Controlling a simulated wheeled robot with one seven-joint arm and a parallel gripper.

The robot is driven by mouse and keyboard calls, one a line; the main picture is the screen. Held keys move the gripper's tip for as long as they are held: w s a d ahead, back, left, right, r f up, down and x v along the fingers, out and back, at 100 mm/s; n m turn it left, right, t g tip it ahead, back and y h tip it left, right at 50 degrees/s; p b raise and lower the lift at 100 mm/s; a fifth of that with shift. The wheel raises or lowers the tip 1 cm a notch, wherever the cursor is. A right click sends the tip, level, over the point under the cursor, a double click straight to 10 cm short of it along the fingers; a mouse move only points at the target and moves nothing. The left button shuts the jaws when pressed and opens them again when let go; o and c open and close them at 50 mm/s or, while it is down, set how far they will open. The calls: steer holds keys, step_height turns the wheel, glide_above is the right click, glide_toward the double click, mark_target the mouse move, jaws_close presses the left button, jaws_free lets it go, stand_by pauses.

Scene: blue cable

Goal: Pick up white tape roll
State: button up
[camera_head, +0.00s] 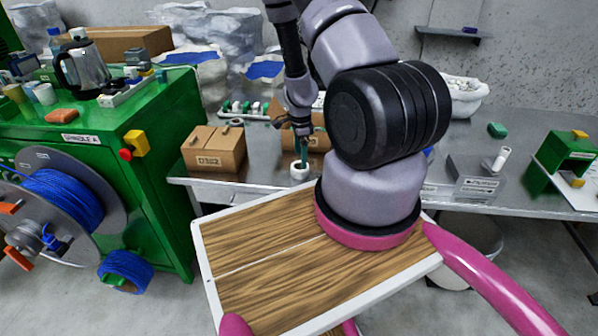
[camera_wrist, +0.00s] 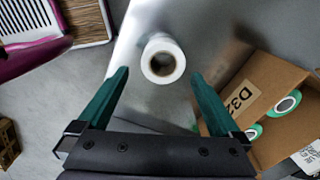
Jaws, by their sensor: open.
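A white tape roll (camera_head: 299,170) stands on the grey metal table (camera_head: 262,165) near its front edge. In the wrist view the white tape roll (camera_wrist: 163,60) shows from above, with its dark core hole facing up. My gripper (camera_head: 300,155) is above the roll in the head view. In the wrist view my gripper's (camera_wrist: 157,78) two green fingers are spread apart, with the roll between and just beyond their tips. The fingers show no contact with the roll, and the gripper is empty.
An open cardboard box (camera_wrist: 266,88) with green-rimmed rolls (camera_wrist: 287,104) lies close to the right finger in the wrist view. A closed cardboard box (camera_head: 213,149) stands left of the roll. The table's front edge is close by.

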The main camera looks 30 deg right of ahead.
steer(key=shift+w+f, duration=0.2)
steer(key=shift+f, duration=2.85)
steer(key=c, duration=1.2)
